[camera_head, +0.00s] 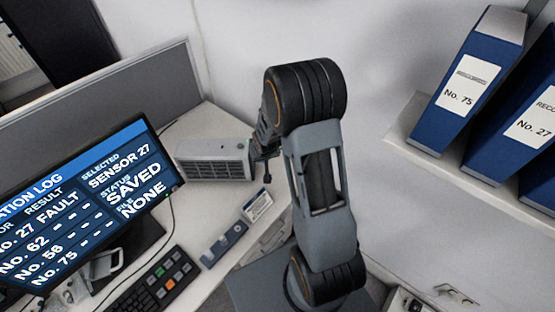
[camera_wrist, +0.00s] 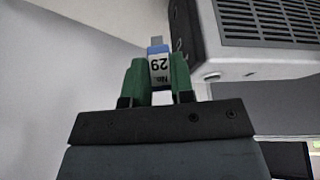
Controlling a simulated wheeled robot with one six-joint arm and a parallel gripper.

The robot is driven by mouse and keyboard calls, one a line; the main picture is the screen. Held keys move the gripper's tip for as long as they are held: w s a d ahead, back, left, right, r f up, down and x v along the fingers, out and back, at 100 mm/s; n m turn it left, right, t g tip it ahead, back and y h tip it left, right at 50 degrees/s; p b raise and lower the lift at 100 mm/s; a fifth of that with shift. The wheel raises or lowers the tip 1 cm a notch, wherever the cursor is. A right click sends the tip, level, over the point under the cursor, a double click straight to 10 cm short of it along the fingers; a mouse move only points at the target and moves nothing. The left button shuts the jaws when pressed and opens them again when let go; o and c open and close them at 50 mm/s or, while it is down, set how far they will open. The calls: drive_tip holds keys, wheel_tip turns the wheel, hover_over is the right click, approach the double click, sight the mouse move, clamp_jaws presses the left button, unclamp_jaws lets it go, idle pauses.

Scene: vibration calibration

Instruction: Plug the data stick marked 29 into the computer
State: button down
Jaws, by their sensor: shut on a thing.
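My gripper (camera_wrist: 158,78) has green fingers shut on the data stick (camera_wrist: 158,66), whose white label reads "No. 29", upside down in the wrist view. The stick is blue near its grey plug, which points up in that view, away from the fingers. The computer (camera_head: 213,161) is a grey vented box on the desk, left of my arm. In the wrist view the computer (camera_wrist: 262,25) is at the upper right, with its port side beside the plug. The plug appears outside the computer, with a small gap. In the head view the stick is hidden.
A monitor (camera_head: 85,205) shows sensor 27 selected, status saved, file none. A keyboard (camera_head: 153,283), a small card (camera_head: 257,206) and a blue-grey holder (camera_head: 223,244) are on the desk. Blue binders (camera_head: 468,80) stand on a shelf at the right. A grey partition (camera_head: 110,92) is behind the desk.

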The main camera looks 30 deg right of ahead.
drive_tip(key=d+f+m+g+b, duration=0.1)
drive_tip(key=d+f+m+b, duration=0.3)
drive_tip(key=d, duration=0.1)
drive_tip(key=d+f+m+g+y+b, duration=0.1)
drive_tip(key=d+f+m+g+b, duration=0.1)
drive_tip(key=d+f+m+b, duration=0.2)
drive_tip(key=w+d+f+m+g+y+b, duration=0.1)
drive_tip(key=d+f+m+g+b, duration=0.1)
drive_tip(key=d+f+m+b, duration=0.2)
drive_tip(key=shift+w+d+f+m+b, duration=0.1)
drive_tip(key=shift+d+f+m+b, duration=0.2)
drive_tip(key=shift+d+f+b, duration=0.7)
drive_tip(key=m+b, duration=0.1)
drive_tip(key=m+y+b, duration=0.1)
drive_tip(key=shift+w+f+m+y, duration=0.15)
drive_tip(key=shift+f+m+y, duration=0.15)
drive_tip(key=m, duration=0.1)
drive_tip(key=a+r+m+y, duration=0.1)
drive_tip(key=w+r+m+t+y+b, duration=0.1)
drive_tip(key=shift+w+a+r+m, duration=0.1)
drive_tip(key=shift+a+r+m, duration=0.15)
drive_tip(key=shift+m, duration=0.15)
drive_tip(key=w+a+r+m+t+y+b, duration=0.1)
drive_tip(key=w+a+r+m+t+y, duration=0.1)
drive_tip(key=a+r, duration=0.3)
drive_tip(key=a+t+y, duration=0.1)
drive_tip(key=a, duration=0.3)
drive_tip(key=shift+w+a+r+y, duration=0.3)
drive_tip(key=shift+a+r, duration=0.05)
drive_tip(key=shift+r, duration=0.05)
